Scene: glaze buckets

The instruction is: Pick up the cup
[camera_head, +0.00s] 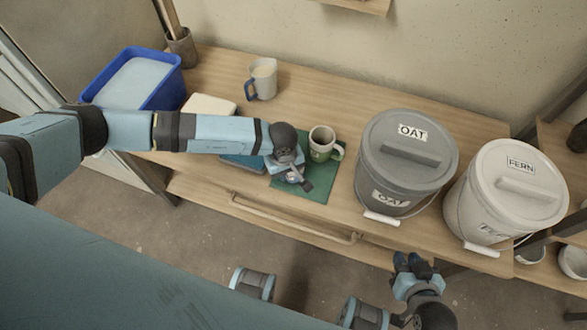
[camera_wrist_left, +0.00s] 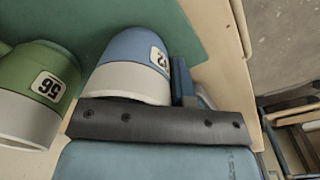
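My left gripper (camera_head: 297,179) is low over the green mat (camera_head: 318,187) near the table's front edge. In the left wrist view a blue and white cup (camera_wrist_left: 128,62) with a white number label lies right at the gripper's dark finger plate (camera_wrist_left: 160,122), which hides part of it. In the head view this cup is mostly hidden by the gripper. A green and white cup (camera_head: 318,153) stands just right of the gripper; it also shows at the left of the wrist view (camera_wrist_left: 42,82), labelled 56. My right gripper (camera_head: 412,264) is in front of the table, away from the cups.
A cup with a blue handle (camera_head: 264,77) stands farther back. Lidded buckets marked OAT (camera_head: 385,160) and FERN (camera_head: 480,190) stand at the right. A blue tub (camera_head: 165,91) and a pale block (camera_head: 208,105) are at the left. The table behind the mat is fairly clear.

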